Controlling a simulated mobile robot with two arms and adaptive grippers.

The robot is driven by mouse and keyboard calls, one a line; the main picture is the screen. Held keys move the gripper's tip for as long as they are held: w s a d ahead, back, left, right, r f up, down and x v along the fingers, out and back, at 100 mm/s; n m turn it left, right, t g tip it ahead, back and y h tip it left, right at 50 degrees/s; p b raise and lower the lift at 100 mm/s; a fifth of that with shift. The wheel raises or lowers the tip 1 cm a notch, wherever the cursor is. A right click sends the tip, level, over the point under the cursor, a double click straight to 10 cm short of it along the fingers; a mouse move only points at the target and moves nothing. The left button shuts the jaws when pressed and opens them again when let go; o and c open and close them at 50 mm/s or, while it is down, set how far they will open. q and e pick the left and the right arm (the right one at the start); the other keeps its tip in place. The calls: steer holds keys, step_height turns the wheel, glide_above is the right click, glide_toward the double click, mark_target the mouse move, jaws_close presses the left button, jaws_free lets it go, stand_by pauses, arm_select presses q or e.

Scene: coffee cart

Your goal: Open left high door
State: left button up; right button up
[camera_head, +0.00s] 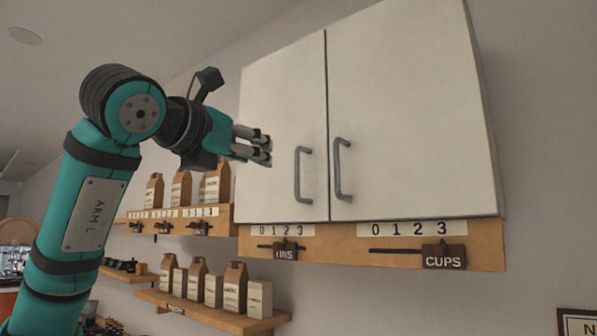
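A white wall cabinet has two doors, both shut. The left door (280,120) has a grey vertical bar handle (298,176) near its right edge. The right door (410,110) has a like handle (338,170) close by, across the gap. My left gripper (268,149) is in front of the left door, to the left of its handle and slightly above the handle's middle. Its two fingers point right and look apart, with nothing seen between them. It does not hold the handle. My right gripper is not in view.
A wooden rail (460,255) under the cabinet carries numbered strips and sliders marked TINS (286,252) and CUPS (443,257). Shelves with paper bags and boxes (235,287) are at lower left. A framed sign (578,324) is at lower right. The space in front of the right door is clear.

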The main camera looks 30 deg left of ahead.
mark_target(296, 171)
arm_select(q)
steer(key=w+p, duration=0.1)
steer(key=w, duration=0.4)
steer(key=w+a+p, duration=0.1)
steer(key=w+p, duration=0.1)
steer(key=w, duration=0.3)
steer(key=w+p, duration=0.2)
steer(key=w, duration=0.3)
steer(key=shift+a, duration=0.25)
steer(key=shift+w+a+p, duration=0.1)
steer(key=shift+w+p, duration=0.3)
steer(key=shift+w, duration=0.3)
steer(key=shift+c, duration=0.3)
jaws_close()
